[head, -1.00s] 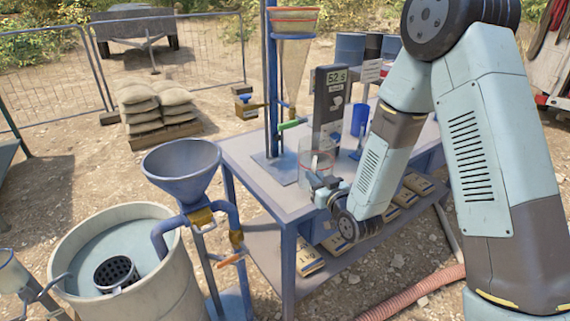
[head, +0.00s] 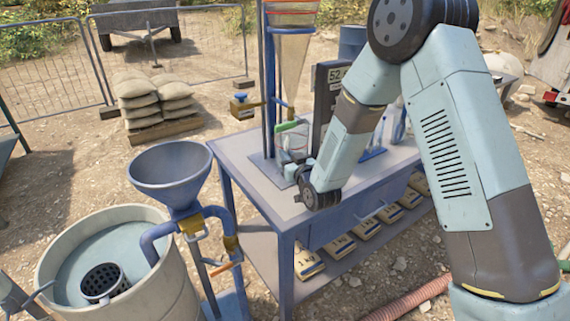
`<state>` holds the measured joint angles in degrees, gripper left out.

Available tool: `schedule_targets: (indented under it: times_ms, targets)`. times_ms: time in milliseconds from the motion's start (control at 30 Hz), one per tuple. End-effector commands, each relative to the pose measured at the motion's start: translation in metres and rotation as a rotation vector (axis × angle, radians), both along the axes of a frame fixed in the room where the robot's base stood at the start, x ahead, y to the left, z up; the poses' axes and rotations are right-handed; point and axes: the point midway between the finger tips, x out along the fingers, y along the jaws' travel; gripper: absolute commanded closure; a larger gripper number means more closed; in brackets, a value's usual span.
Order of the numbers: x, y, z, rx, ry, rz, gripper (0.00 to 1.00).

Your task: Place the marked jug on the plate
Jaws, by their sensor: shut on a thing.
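The clear jug (head: 293,141) has a faint red mark and looks upright. My gripper (head: 295,171) is shut on it from the front right, and my wrist hides part of its lower side. The jug is at the foot of the blue stand, below the tall funnel (head: 291,58) and close to the green valve handle (head: 286,126). The blue-grey plate (head: 264,168) lies on the table at the stand's base. The jug overlaps the plate's right part in the picture; I cannot tell whether it touches the plate.
The dark display box (head: 324,98) stands just right of the jug, partly behind my arm. The table's front left top (head: 240,150) is clear. A blue hopper (head: 170,170) and a round tank (head: 62,240) stand at left front. Bags (head: 340,247) lie on the lower shelf.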

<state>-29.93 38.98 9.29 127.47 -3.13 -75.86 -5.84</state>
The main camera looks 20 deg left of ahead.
Motion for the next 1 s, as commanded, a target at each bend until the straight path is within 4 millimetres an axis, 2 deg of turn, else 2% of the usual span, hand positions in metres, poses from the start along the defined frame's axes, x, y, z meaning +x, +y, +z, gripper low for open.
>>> schedule_targets:
  times_ms: [300,600,633,800,900,1000]
  targets:
    - [-0.004,0.010,-0.035,0.000,0.002,0.012,1.00]
    - [-0.004,0.011,-0.036,0.000,0.000,0.013,1.00]
    - [-0.004,0.011,-0.036,0.001,0.001,0.013,0.86]
    - [-0.004,0.010,-0.036,0.001,0.001,0.013,0.70]
    - [-0.004,0.010,-0.036,0.001,0.001,0.012,0.62]
    - [-0.004,0.010,-0.036,0.001,0.001,0.012,0.62]
